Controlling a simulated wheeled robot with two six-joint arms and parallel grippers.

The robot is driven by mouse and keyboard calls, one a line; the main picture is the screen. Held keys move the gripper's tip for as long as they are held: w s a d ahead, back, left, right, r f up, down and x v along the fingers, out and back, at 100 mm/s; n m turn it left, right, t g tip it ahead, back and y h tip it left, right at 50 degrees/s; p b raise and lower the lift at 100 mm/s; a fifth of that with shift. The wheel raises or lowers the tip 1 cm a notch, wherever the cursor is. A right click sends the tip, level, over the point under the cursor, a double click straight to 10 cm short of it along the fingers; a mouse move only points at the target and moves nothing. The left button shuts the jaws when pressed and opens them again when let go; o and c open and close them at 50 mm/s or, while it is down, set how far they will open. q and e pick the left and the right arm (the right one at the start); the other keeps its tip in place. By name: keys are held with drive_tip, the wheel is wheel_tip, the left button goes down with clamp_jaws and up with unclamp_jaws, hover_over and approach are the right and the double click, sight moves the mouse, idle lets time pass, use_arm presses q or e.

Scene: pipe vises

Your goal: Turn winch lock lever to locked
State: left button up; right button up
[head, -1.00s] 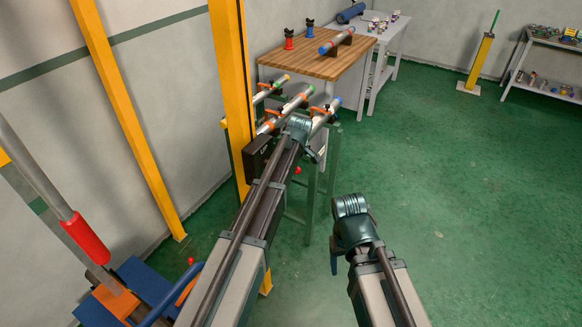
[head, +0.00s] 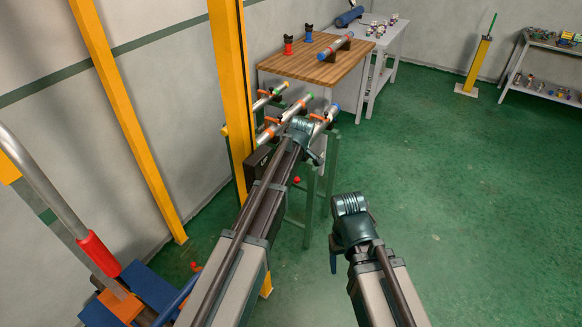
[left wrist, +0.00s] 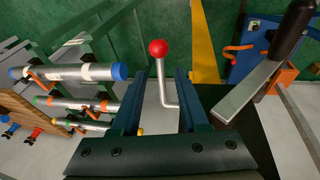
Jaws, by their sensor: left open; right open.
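A bent metal lever with a red ball knob (left wrist: 158,48) stands between the two spread fingers of my left gripper (left wrist: 164,76) in the left wrist view. The fingers lie on both sides of its shaft, with gaps. A red ball (head: 296,180) in the head view, just right of my left arm, looks like this knob. My left gripper shows there only in part (head: 317,155), at the yellow post; its fingers are mostly hidden. My right gripper (head: 335,258) is open and empty over the green floor.
A yellow post (head: 229,90) and a dark box (head: 257,162) are close beside my left arm. Clamped pipes (head: 297,106) lie beyond it. A crank with a black grip (left wrist: 292,30) is at right. A red-gripped pole (head: 100,253) stands left.

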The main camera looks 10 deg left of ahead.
use_arm(q)
drive_tip(key=p+v, duration=0.6)
drive_tip(key=v, duration=0.2)
drive_tip(key=shift+p, duration=0.3)
use_arm(e)
wheel_tip(320, 180, up, 8)
use_arm(q)
drive_tip(key=shift+r, duration=0.1)
use_arm(e)
drive_tip(key=shift+f, duration=0.15)
use_arm(q)
drive_tip(key=s+d+f+m+g+b, duration=0.1)
drive_tip(key=s+d+f+m+b, duration=0.1)
drive_tip(key=s+m, duration=0.4)
drive_tip(key=s+d+f+m+g+b, duration=0.1)
drive_tip(key=s+d+f+m+b, duration=0.1)
drive_tip(key=s, duration=1.2)
drive_tip(key=s+d+f+m+g+b, duration=0.1)
drive_tip(key=s+f+m+b, duration=0.3)
drive_tip(key=s+m, duration=0.5)
drive_tip(key=shift+s+d+f+m, duration=0.3)
drive_tip(key=shift+s+d+f, duration=0.3)
drive_tip(key=shift+d, duration=0.25)
use_arm(e)
wheel_tip(320, 180, down, 8)
